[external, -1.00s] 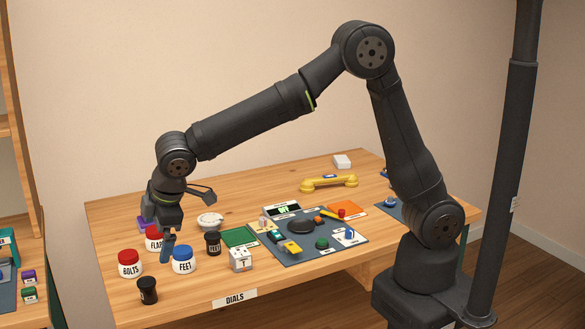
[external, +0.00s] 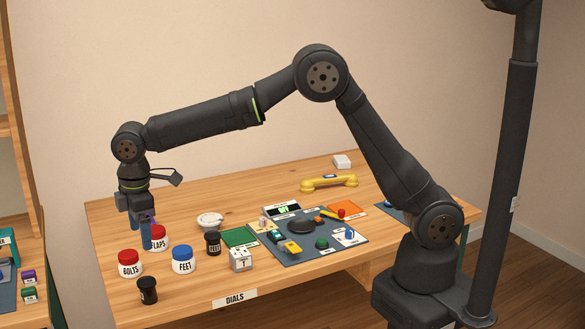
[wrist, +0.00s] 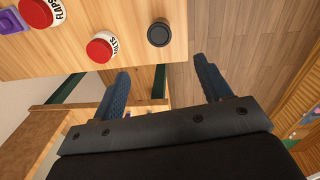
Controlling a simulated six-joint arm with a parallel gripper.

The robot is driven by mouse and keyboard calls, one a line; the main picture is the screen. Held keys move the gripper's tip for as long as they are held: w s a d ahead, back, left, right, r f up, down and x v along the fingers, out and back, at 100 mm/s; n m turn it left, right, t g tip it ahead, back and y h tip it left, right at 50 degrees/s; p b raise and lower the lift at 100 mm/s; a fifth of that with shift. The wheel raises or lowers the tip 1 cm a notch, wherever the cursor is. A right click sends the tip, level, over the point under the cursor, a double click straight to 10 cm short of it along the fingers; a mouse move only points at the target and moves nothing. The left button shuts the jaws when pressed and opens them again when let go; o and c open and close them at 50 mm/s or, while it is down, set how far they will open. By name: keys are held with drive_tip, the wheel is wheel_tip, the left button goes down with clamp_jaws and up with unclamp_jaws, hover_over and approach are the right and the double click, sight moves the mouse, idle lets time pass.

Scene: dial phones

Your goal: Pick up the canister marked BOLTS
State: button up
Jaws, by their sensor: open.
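The BOLTS canister (external: 130,264) is white with a red lid and stands upright near the table's front left. In the wrist view its red lid (wrist: 101,48) shows at the upper left, with part of its label. My gripper (external: 141,236) is open and points down, with nothing seen between its blue fingers. It is above the canister and apart from it in the external view. In the wrist view my gripper's fingers (wrist: 161,70) are spread, and the canister lies beyond the left fingertip, not between them.
The red-lidded FLAPS canister (external: 158,240) stands close behind, partly hidden by a finger. A black canister (external: 147,291) stands in front, and the blue-lidded FEET canister (external: 183,261) to the right. The wooden table's edge (wrist: 180,60) shows in the wrist view, with floor beyond.

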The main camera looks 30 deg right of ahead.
sight(147, 281)
drive_tip(key=shift+g, duration=0.4)
drive_tip(key=f, duration=0.8)
drive_tip(key=w+f, duration=0.1)
drive_tip(key=f, duration=0.3)
drive_tip(key=shift+a+f, duration=0.15)
drive_tip(key=shift+a, duration=0.1)
drive_tip(key=f, duration=0.5)
drive_tip(key=shift+w+d+f, duration=0.1)
drive_tip(key=shift+w+f, duration=0.05)
drive_tip(key=shift+w, duration=0.05)
drive_tip(key=c, duration=1.1)
drive_tip(key=shift+c, duration=0.2)
